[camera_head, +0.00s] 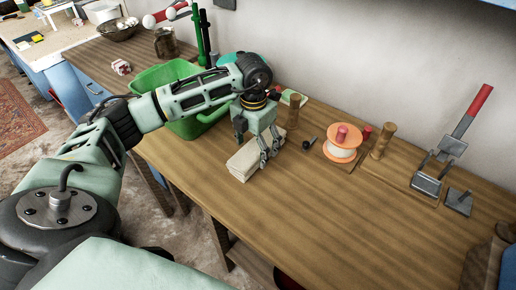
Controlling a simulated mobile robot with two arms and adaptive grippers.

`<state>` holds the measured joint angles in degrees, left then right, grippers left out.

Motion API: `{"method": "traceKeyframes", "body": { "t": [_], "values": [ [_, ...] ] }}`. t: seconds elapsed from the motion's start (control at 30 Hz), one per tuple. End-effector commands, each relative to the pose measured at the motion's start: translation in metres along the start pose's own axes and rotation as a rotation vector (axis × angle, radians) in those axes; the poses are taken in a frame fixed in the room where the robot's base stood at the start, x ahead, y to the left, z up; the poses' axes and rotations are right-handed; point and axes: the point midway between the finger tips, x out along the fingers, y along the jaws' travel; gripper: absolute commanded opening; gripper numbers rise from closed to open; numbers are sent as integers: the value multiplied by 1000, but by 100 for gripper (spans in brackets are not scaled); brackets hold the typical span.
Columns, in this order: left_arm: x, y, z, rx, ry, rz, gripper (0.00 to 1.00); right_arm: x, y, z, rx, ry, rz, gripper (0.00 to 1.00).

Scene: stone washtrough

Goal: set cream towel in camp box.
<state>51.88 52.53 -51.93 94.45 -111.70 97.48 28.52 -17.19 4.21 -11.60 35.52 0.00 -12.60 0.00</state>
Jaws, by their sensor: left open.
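The cream towel (241,165) lies folded on the wooden worktop near its front edge. My left gripper (269,156) is open and points down at the towel's right end. Its fingers overlap that end in the head view; I cannot tell whether they touch it. A green open box (152,79), which looks like the camp box, stands on the worktop to the left, behind my left arm. My forearm hides part of its front and right side, and I cannot see all of its inside. My right gripper is not in view.
An orange-and-white spool (342,144), wooden pegs (383,141) and a red-handled metal tool (467,117) stand right of the towel. A dark jug (166,43) and a bowl (118,30) are behind the box. The worktop's front right (370,225) is clear.

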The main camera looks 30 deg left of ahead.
Motion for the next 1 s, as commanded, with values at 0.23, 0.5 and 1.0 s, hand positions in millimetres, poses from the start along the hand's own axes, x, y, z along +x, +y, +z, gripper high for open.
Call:
{"method": "traceKeyframes", "body": {
  "t": [0.23,0.5,1.0],
  "values": [
    [16,0,1,0,-2,-1,75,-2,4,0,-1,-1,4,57],
    [16,0,1,1,-2,-1,64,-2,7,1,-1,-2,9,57],
    [15,0,1,1,-3,-1,21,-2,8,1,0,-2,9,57]
  ]
}}
